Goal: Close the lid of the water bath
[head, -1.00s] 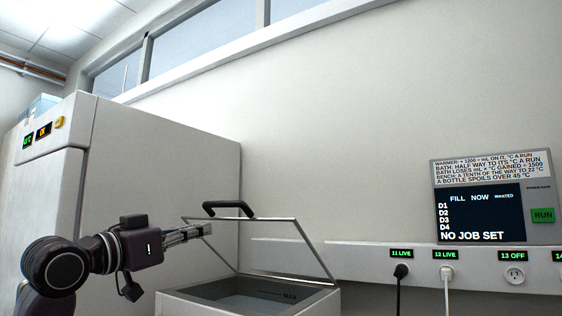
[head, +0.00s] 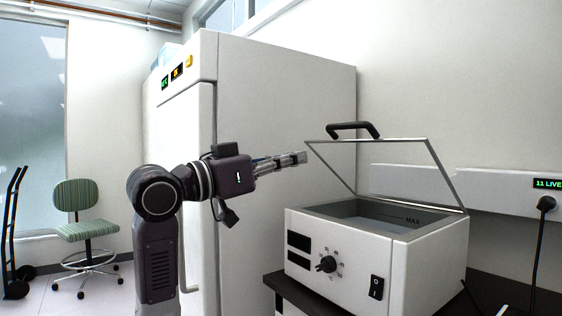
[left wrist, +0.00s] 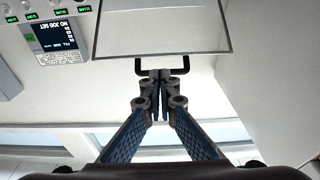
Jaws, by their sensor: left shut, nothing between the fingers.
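The water bath (head: 345,270) is a white box with a dial and a black switch on its front, standing on a dark bench. My left gripper (head: 303,157) is shut and empty, just left of the lid's raised edge and a little below the handle. In the left wrist view the closed fingertips (left wrist: 160,75) are close to the handle (left wrist: 162,66); I cannot tell if they touch. My right gripper is out of view.
A tall white cabinet (head: 285,100) stands behind my left arm. The dark bench top (head: 490,290) is partly visible, with a black plug and cable (head: 545,205) at the right. A green chair (head: 85,225) and a hand truck (head: 14,235) stand at the far left.

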